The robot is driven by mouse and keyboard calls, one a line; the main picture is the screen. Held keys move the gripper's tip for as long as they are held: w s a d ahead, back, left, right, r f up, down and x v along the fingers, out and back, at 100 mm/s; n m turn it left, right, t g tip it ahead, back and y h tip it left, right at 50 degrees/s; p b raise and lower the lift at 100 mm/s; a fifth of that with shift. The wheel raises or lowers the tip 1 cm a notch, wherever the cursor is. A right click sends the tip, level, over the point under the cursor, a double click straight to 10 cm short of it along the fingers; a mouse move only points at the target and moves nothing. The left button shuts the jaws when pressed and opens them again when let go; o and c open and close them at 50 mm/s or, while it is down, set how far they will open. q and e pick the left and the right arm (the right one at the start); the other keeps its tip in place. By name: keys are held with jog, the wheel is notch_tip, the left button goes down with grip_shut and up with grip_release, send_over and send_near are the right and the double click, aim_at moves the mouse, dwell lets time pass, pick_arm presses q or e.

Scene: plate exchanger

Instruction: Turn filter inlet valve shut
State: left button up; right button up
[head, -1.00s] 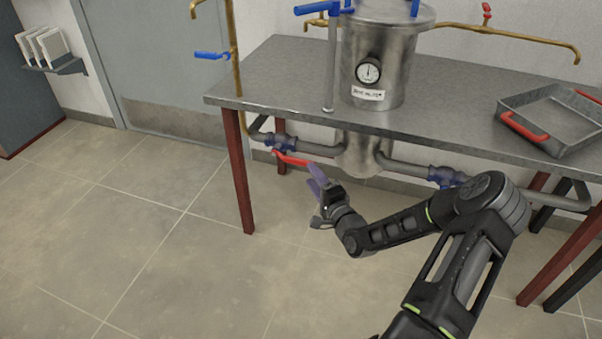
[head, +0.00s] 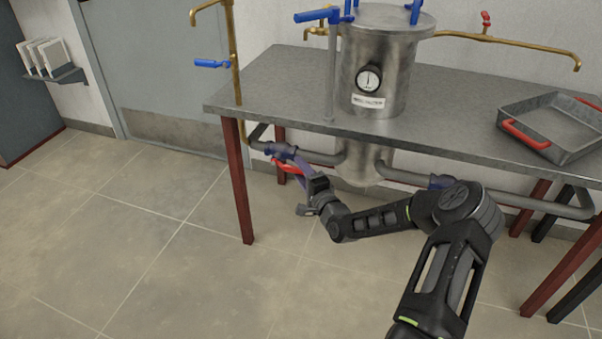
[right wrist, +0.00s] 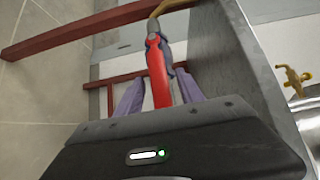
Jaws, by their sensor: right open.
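The valve with a red lever (head: 286,167) sits on the grey pipe under the left part of the metal table. Its body is blue-purple and partly hidden by my gripper. In the right wrist view the red lever (right wrist: 158,72) lies between my two purple fingers, with a gap on each side. My right gripper (right wrist: 160,88) is open around the lever; in the head view the gripper (head: 299,174) reaches it from the lower right. The steel filter vessel (head: 388,65) with a gauge and a label stands above on the table. My left gripper is not in view.
The metal table (head: 270,75) has a red leg (head: 239,180) just left of the valve. A second blue-purple valve (head: 441,182) is on the pipe to the right. A tray with red handles (head: 548,134) lies on the table. The floor in front is clear.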

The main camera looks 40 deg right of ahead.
jog(key=shift+c, duration=0.2)
grip_shut()
dwell(0.3)
dwell(1.0)
